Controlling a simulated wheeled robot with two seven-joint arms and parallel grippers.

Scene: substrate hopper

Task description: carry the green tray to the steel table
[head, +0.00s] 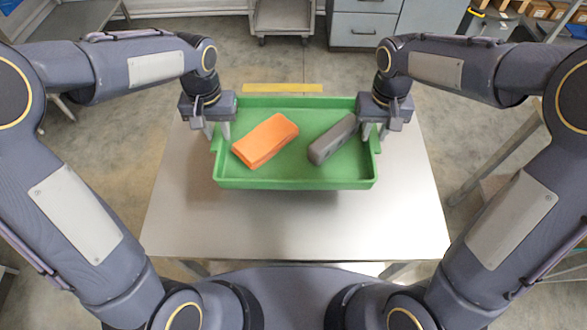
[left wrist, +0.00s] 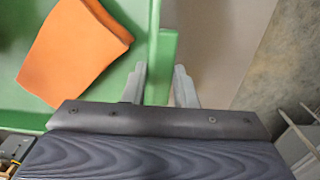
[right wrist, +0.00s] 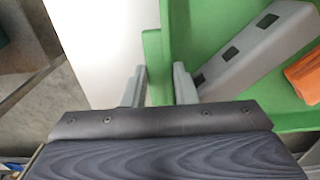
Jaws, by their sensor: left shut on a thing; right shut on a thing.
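The green tray (head: 295,183) is over the steel table (head: 200,225) in the head view. It looks level; a shadow shows below its near edge, and I cannot tell whether it touches the table. My left gripper (head: 218,132) is shut on its left side wall, which shows in the left wrist view (left wrist: 166,62). My right gripper (head: 375,132) is shut on its right side wall, also in the right wrist view (right wrist: 155,65). An orange block (head: 265,140) and a grey bar with dark square holes (head: 334,138) lie inside the tray.
A yellow strip (head: 283,88) is on the floor beyond the table. A cart (head: 282,18) and a grey drawer cabinet (head: 362,28) stand at the back. A shelf with boxes (head: 540,10) is at the back right. The table's near part is bare.

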